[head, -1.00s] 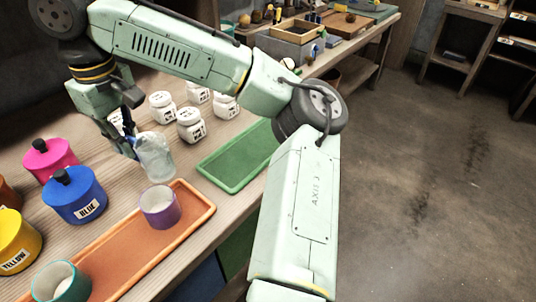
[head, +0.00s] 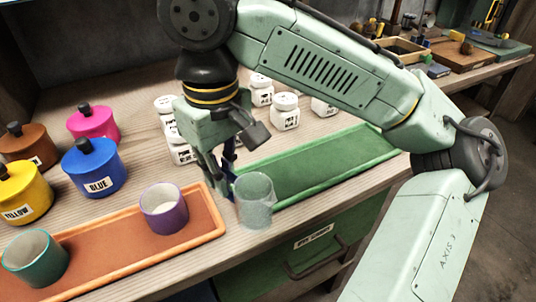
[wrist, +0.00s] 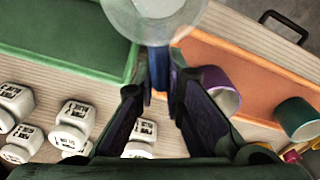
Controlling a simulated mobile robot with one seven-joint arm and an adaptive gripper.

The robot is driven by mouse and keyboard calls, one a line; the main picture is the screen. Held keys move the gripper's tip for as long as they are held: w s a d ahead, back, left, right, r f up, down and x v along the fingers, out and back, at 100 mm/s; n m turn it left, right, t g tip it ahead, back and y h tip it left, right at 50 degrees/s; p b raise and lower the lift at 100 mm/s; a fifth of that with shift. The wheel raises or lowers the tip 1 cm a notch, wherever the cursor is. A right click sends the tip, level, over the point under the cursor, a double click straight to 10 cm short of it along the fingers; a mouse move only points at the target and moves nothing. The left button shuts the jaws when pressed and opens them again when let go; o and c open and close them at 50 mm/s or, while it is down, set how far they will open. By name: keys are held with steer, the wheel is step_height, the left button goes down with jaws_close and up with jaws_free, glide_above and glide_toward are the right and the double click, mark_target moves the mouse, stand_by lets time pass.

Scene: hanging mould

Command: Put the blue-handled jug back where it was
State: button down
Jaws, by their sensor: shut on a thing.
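The blue-handled jug (head: 255,202) is clear and looks upright in the head view. It is in front of my gripper (head: 228,168), between the orange tray and the green tray. In the wrist view the jug (wrist: 155,18) is at the top, and its blue handle (wrist: 160,70) lies between the fingers of my gripper (wrist: 159,85). My gripper is shut on the handle. I cannot tell whether the jug's base touches the table.
The orange tray (head: 120,262) holds a purple cup (head: 163,212) and a teal cup (head: 36,262). The green tray (head: 310,168) looks empty. White labelled jars (head: 285,112) stand behind, and coloured lidded pots (head: 94,172) stand left. A green drawer (head: 320,250) is below the table edge.

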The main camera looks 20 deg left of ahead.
steer(key=w, duration=0.4)
steer(key=w+a+p, duration=0.1)
steer(key=w, duration=0.3)
steer(key=w+f, duration=0.1)
steer(key=w, duration=0.3)
steer(key=shift+w+a+p, duration=0.3)
steer(key=shift+a+p, duration=0.05)
steer(key=shift+w+f, duration=0.25)
steer(key=shift+f, duration=0.05)
steer(key=shift+s+f, duration=0.1)
steer(key=shift+f, duration=1.45)
steer(key=shift+f, duration=0.1)
steer(key=c, duration=1.7)
jaws_free()
steer(key=r, duration=1.2)
steer(key=shift+s+d+r+p, duration=0.15)
steer(key=shift+d+p, duration=0.15)
steer(key=shift+p, duration=0.05)
